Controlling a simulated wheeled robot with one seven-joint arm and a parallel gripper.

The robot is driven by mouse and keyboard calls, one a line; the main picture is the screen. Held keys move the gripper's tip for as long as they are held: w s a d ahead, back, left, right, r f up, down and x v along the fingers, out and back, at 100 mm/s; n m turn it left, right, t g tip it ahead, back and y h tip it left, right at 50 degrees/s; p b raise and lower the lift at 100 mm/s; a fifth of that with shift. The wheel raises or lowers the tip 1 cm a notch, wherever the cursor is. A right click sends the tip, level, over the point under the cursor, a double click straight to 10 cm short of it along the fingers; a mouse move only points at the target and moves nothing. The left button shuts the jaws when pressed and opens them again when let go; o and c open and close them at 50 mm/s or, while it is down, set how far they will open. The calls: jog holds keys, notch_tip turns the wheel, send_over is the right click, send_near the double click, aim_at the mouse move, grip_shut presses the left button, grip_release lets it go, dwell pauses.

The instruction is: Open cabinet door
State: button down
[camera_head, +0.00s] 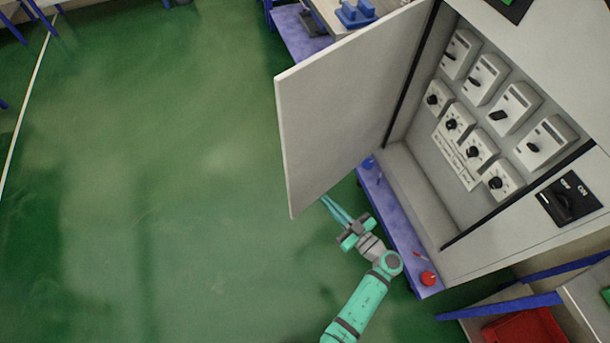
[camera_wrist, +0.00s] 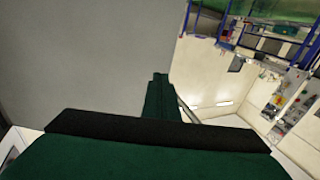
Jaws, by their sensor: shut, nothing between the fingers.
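The cabinet (camera_head: 420,185) is a grey-white box at the right of the head view. Its door (camera_head: 345,100) is hinged on the cabinet's far left side and stands swung wide open, so the inside shows. My gripper (camera_head: 325,200) is shut and empty at the door's lower edge, near its free corner. The fingertips are partly hidden by the door, and I cannot tell whether they touch it. In the wrist view the door (camera_wrist: 80,60) fills the upper left as a plain grey panel, with my shut fingers (camera_wrist: 158,85) beside its edge.
Inside the cabinet are several switches (camera_head: 515,108) and dials (camera_head: 473,152). A black on/off switch (camera_head: 570,200) sits on the front panel. A blue bench (camera_head: 400,230) with a red button (camera_head: 428,278) lies below. A red bin (camera_head: 525,330) is at lower right. Green floor (camera_head: 150,180) is clear at left.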

aim_at(297, 169)
jog(key=x, duration=0.9)
jog(key=f+x, duration=0.1)
jog(key=x, duration=0.3)
jog(key=shift+w+d, duration=0.15)
jog(key=shift+w, duration=0.5)
